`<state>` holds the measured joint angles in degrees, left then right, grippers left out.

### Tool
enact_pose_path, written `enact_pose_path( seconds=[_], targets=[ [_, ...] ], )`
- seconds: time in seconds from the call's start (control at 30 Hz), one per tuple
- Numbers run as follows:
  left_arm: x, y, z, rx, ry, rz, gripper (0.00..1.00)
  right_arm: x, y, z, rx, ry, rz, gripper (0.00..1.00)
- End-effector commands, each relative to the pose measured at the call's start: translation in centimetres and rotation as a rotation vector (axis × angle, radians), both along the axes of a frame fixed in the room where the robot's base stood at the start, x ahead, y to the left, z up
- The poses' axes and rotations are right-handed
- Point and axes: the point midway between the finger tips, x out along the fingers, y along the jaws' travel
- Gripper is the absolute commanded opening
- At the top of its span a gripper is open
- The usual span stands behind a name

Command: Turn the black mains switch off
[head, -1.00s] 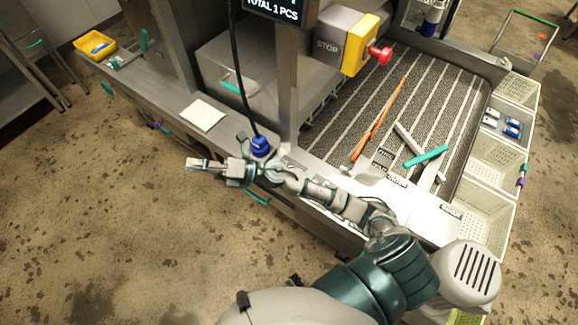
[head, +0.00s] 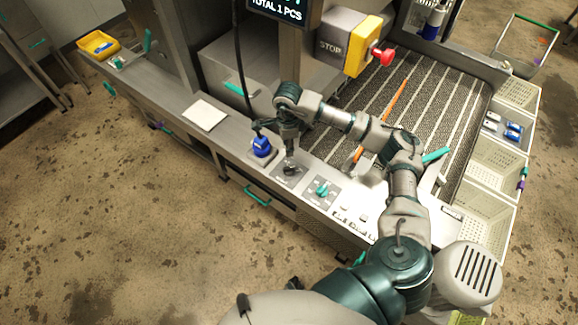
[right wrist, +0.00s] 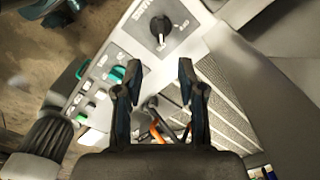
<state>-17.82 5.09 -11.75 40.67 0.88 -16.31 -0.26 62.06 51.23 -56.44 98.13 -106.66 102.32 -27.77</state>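My left gripper is not in view.
A blue plug (head: 261,147) with a black cable stands just left of the switch. A teal rotary knob (head: 322,188) is to its right, then a row of small controls. A yellow box with a red stop button (head: 382,56) and a striped conveyor bed (head: 455,95) lie behind.

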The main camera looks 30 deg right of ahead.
Motion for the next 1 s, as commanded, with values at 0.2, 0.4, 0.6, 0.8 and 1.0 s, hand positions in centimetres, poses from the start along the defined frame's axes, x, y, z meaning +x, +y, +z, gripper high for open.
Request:
enact_pose_path(
  seconds=[0.2, 0.4, 0.6, 0.8, 1.0],
  targets=[
    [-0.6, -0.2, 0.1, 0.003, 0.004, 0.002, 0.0, -0.2, -0.5, -5.7, 0.005, 0.006, -0.003, 0.4],
    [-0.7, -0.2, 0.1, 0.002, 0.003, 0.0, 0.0, -0.1, -0.4, -10.0, 0.005, 0.004, -0.002, 0.4],
    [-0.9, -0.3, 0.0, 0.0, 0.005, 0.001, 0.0, -0.1, -0.1, -12.4, 0.002, 0.002, -0.001, 0.4],
    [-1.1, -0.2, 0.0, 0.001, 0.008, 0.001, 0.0, -0.1, 0.0, -13.1, 0.002, 0.0, -0.001, 0.4],
    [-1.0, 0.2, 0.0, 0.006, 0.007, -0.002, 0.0, -0.1, -0.4, -13.3, 0.005, 0.001, -0.003, 0.37]
  ],
)
